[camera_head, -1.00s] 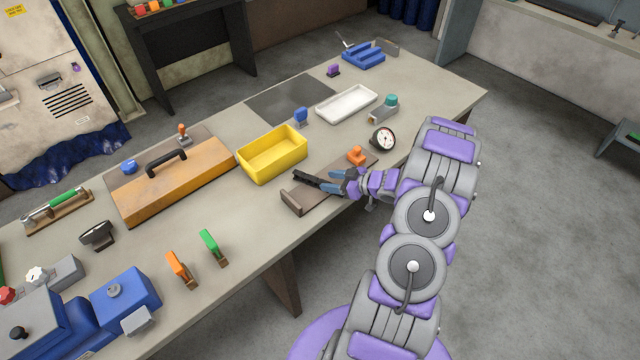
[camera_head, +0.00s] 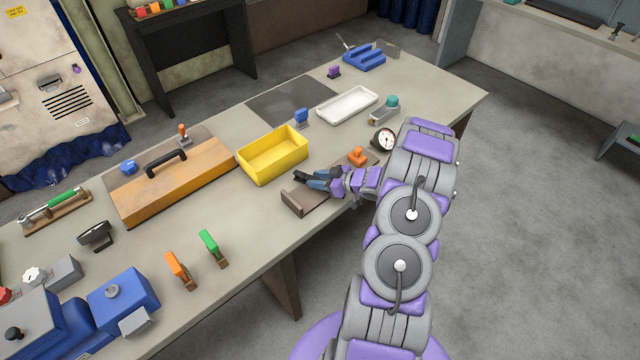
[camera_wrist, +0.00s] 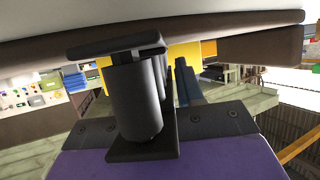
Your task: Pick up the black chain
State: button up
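The black chain (camera_head: 300,176) shows as a short dark piece at the tips of my gripper (camera_head: 312,178), over the far edge of a brown board on the bench. My gripper has blue fingers, apart from each other, with the chain reaching in between them. In the wrist view dark, thick rollers and plates (camera_wrist: 140,95) that look like the chain fill the middle, very close to the purple palm. One blue finger (camera_wrist: 187,85) shows to their right with a small gap; the other finger is hidden there. I see no clear grip on the chain.
The brown board (camera_head: 303,203) with an upright lip lies under my gripper. A yellow bin (camera_head: 272,168) stands just behind it to the left. An orange part (camera_head: 358,156) and a dial gauge (camera_head: 384,139) are close to my arm.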

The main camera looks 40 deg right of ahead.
jog(key=shift+a, duration=0.2)
jog(key=shift+c, duration=1.4)
jog(key=shift+d, duration=0.15)
grip_shut()
jog(key=shift+r, duration=0.1)
